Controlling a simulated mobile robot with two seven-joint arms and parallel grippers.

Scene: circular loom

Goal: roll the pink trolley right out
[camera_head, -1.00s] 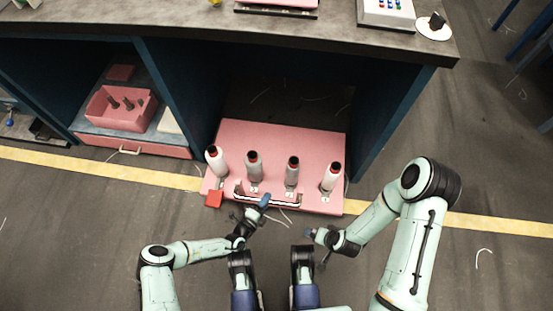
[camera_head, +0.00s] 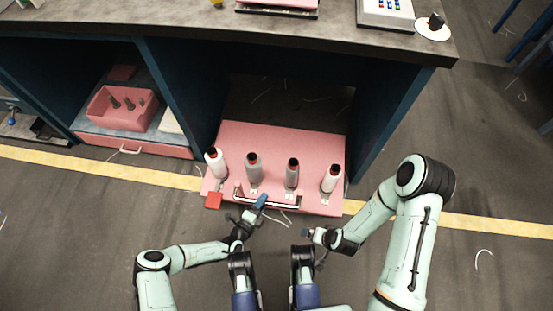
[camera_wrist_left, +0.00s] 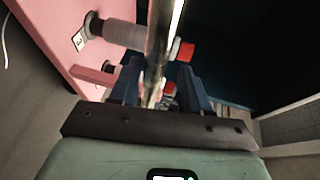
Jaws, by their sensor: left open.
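The pink trolley (camera_head: 285,140) stands low in the open bay under the bench, with its front edge over the yellow floor line. Several spools, one of them (camera_head: 330,178) white, stand upright along its front. A handle bar (camera_head: 280,205) runs across the front edge, and a red block (camera_head: 213,200) sits at its left front corner. My left gripper (camera_head: 259,204) is at the handle. In the left wrist view the bar (camera_wrist_left: 160,45) runs between the open blue fingers (camera_wrist_left: 160,88); contact cannot be told. My right gripper (camera_head: 308,233) is apart from the trolley; its jaw state is unclear.
Blue bench panels (camera_head: 390,110) stand on both sides of the bay. A drawer unit with a pink bin (camera_head: 105,115) is at the left. The bench top (camera_head: 190,25) overhangs above. The floor in front is clear apart from loose thread scraps and my arms.

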